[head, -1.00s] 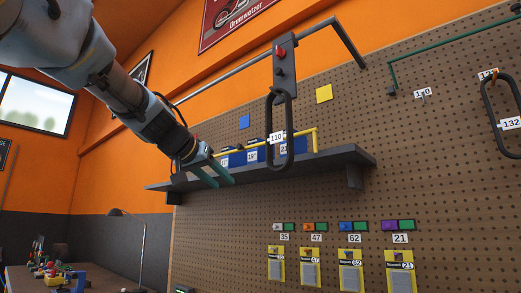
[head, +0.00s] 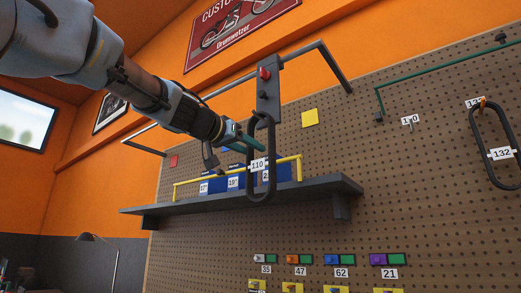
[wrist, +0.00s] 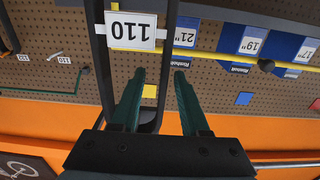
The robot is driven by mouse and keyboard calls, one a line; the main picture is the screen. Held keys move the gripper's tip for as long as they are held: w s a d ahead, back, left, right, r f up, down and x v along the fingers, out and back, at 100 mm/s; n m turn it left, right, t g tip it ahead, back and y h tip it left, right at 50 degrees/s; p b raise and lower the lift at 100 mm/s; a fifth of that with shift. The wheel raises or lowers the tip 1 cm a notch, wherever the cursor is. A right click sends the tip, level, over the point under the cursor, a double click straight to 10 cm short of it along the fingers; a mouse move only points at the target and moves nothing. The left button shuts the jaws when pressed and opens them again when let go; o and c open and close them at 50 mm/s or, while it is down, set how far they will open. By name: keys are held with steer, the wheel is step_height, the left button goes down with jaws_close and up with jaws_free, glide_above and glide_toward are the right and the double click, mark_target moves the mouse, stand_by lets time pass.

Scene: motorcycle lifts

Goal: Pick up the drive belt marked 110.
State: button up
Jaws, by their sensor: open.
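The drive belt marked 110 (head: 273,152) is a black upright loop hanging below a grey control box with a red button. Its white 110 tag (head: 259,165) sits across the loop. My gripper (head: 252,143) is open and empty at the upper part of the loop, pointing right. In the upside-down wrist view, the belt (wrist: 98,70) shows as two dark strands around the 110 tag (wrist: 131,30). My teal fingers (wrist: 159,72) are spread there, with one strand appearing between their tips. I cannot tell whether they touch it.
A dark shelf (head: 300,190) with a yellow rail and blue boxes (head: 233,182) lies behind the belt. Another belt, marked 132 (head: 479,135), hangs at the right. An empty-looking hook with a 110 tag (head: 410,120) is on the pegboard.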

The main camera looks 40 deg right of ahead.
mark_target(253, 150)
steer(key=p+x, duration=0.2)
steer(key=x, duration=0.1)
steer(key=shift+w+d+r, duration=0.1)
steer(key=shift+w, duration=0.15)
steer(key=shift+d, duration=0.25)
jaws_close()
stand_by(1.0)
